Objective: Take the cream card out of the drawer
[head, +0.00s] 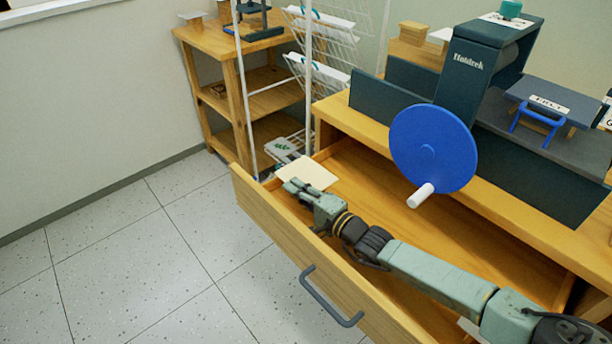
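The cream card (310,171) shows at the far left end of the open wooden drawer (264,213), pale and roughly rectangular. I cannot tell whether it lies flat on the drawer floor or is a little raised. My gripper (289,185) reaches along the drawer from the lower right. Its fingertips are at the near edge of the card and overlap it in the picture. The fingers are small and seen from behind, so I cannot tell whether they are open or shut on the card. The drawer's front has a dark grey handle (327,302).
A dark printing press with a blue wheel (432,148) and white crank handle (421,195) overhangs the drawer. A white wire rack (318,74) stands behind the drawer's left end. A wooden shelf (229,41) is at the back. The tiled floor (133,253) at left is clear.

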